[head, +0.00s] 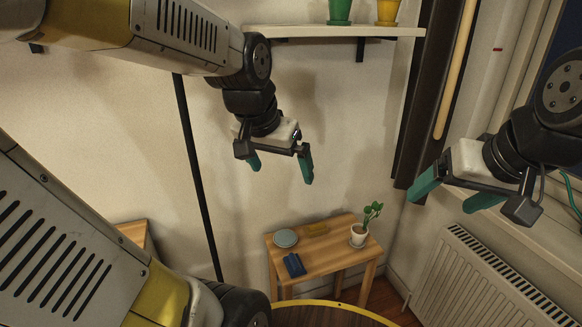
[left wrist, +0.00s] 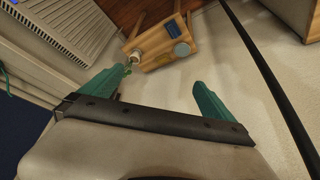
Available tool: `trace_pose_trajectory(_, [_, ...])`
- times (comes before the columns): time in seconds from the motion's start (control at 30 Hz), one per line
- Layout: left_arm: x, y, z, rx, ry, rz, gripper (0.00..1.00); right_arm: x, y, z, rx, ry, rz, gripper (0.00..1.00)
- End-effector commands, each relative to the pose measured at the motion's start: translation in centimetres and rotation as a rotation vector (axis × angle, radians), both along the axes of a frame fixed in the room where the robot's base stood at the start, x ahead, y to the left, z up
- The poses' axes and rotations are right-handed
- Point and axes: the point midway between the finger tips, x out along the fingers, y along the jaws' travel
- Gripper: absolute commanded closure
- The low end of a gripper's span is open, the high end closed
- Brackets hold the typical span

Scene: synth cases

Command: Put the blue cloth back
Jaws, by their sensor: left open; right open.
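The blue cloth (head: 294,265) lies folded on the front left part of a small wooden table (head: 335,261). It also shows in the left wrist view (left wrist: 173,28) on the same table. My left gripper (head: 280,172) is open and empty, high in the air in front of the wall, well apart from the cloth. Its two green fingers show in the left wrist view (left wrist: 160,88) with nothing between them. My right gripper (head: 452,196) is open and empty at the right, near the window side, far from the cloth.
On the table are a grey-blue round dish (head: 285,238), a yellowish-brown block (head: 317,229) and a white potted plant (head: 358,236). A shelf (head: 310,31) with green (head: 340,11) and yellow (head: 387,11) pots is above. A radiator (head: 475,285) stands at the right.

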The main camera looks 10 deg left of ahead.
Motion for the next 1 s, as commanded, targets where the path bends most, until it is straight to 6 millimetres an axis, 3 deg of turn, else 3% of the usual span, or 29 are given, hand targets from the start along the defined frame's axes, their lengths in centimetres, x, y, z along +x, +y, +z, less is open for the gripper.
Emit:
trace_pose_trajectory(0.1, [-3.4,-0.6,1.5,-0.077,-0.051,0.056,0.00,0.0,0.0,0.0,0.000,0.000,0.000,0.19])
trace_pose_trajectory(0.3, [-6.0,-1.3,2.2,-0.148,-0.080,0.098,0.00,0.0,0.0,0.0,0.000,0.000,0.000,0.19])
trace_pose_trajectory(1.0, [-6.3,-1.4,2.3,-0.155,-0.083,0.103,0.00,0.0,0.0,0.0,0.000,0.000,0.000,0.19])
